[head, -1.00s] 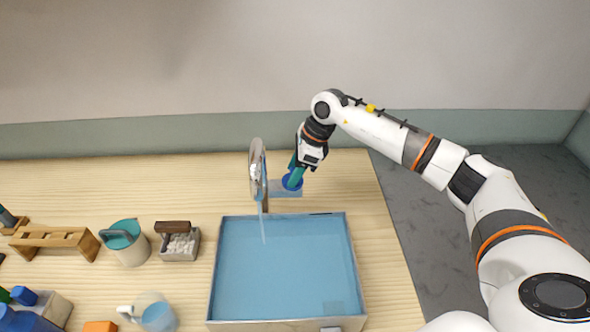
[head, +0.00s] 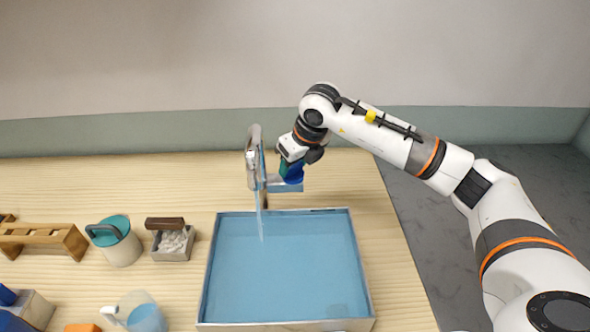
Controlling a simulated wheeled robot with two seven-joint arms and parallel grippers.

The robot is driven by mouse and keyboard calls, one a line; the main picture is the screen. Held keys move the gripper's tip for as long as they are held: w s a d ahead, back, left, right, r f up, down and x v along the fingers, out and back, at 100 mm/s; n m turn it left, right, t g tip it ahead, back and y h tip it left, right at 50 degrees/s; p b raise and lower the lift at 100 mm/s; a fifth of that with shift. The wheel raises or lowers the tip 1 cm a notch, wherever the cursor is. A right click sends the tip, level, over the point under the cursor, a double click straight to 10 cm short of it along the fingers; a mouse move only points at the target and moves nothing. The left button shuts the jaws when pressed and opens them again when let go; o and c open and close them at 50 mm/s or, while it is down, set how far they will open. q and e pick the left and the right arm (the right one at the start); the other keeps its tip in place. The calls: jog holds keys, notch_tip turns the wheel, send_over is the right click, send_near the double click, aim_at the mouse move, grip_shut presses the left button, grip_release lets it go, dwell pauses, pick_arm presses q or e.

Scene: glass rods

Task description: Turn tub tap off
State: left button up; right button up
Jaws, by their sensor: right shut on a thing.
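The tub (head: 285,270) is a square, metal-rimmed basin of blue water on the wooden table. The tap (head: 254,160) stands at its back edge, a tall metal arch with a thin stream (head: 260,222) falling into the tub. A blue tap handle (head: 293,175) sits to the right of the spout, above a bluish base plate. My right gripper (head: 290,168) reaches down from the upper right and is shut on the tap handle; its fingers hide part of it. My left gripper is not in view.
Left of the tub stand a small box of white pieces with a brown-handled top (head: 172,240), a teal-lidded canister (head: 116,240), a wooden rack (head: 42,238) and a clear jug (head: 140,312). The table right of the tub is clear.

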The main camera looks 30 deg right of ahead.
aim_at(293, 180)
jog(key=m+h+b, duration=0.1)
jog(key=m+b, duration=0.2)
jog(key=m, duration=0.1)
jog(key=shift+a+h, duration=0.15)
jog(key=shift+h, duration=0.25)
jog(key=shift+m+h+b, duration=0.6)
jog(key=shift+m+b, duration=0.1)
jog(key=shift+m, duration=1)
jog(key=shift+r, duration=0.1)
jog(key=o, duration=1)
jog(key=b+v, duration=0.1)
jog(key=v, duration=0.4)
jog(key=shift+w+a, duration=0.1)
jog(key=shift+w, duration=0.05)
jog(key=v, duration=0.7)
